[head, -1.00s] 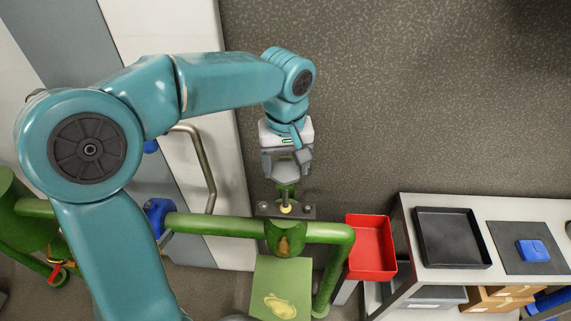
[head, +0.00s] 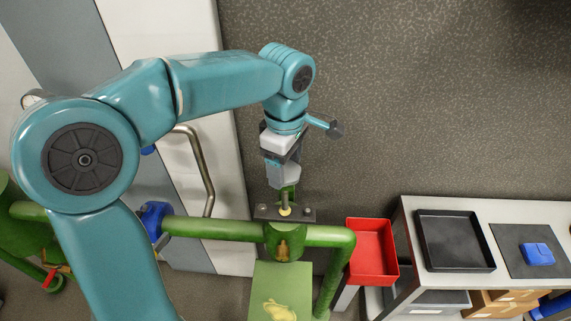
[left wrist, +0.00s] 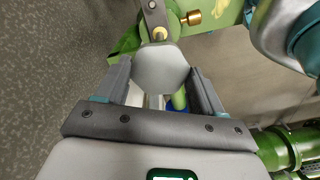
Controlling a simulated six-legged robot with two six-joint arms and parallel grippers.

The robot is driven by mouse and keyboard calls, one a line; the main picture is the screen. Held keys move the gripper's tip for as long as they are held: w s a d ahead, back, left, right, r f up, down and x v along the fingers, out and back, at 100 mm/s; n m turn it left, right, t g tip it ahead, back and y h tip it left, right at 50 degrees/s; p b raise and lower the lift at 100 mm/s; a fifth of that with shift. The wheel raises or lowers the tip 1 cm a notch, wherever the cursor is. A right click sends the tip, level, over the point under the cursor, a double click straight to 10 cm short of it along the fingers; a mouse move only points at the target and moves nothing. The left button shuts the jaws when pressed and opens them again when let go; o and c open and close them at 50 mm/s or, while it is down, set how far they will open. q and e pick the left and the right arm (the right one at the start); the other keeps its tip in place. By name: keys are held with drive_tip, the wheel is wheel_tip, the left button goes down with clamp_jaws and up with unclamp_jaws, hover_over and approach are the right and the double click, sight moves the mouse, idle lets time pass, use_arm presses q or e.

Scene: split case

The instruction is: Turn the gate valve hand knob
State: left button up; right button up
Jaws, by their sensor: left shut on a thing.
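My left gripper (head: 284,185) points down from above, shut on the knob. In the left wrist view, the gripper's two dark fingers (left wrist: 160,88) flank a pale grey faceted piece (left wrist: 160,66); I cannot tell whether this is part of the knob. The valve body (head: 287,243) is green, joined to the green pipe (head: 215,227). My right gripper is not in view.
A red bin (head: 371,252) stands right of the pipe. Farther right, a bench (head: 408,210) bears a black tray (head: 455,241) and a blue block (head: 537,253) on a dark mat. A curved metal handle (head: 200,165) and a blue pipe fitting (head: 151,219) are at left.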

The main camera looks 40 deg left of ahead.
sight(285, 170)
use_arm(q)
drive_tip(key=n+b, duration=0.1)
drive_tip(key=n, duration=0.5)
drive_tip(key=shift+a, duration=0.1)
drive_tip(key=n, duration=0.7)
drive_tip(key=shift+b, duration=0.3)
idle(0.3)
drive_tip(key=o, duration=1)
drive_tip(key=shift+o, duration=0.2)
drive_tip(key=shift+r, duration=0.4)
wheel_tip(285, 170, up, 16)
drive_tip(key=p, duration=0.2)
drive_tip(key=shift+f, duration=0.25)
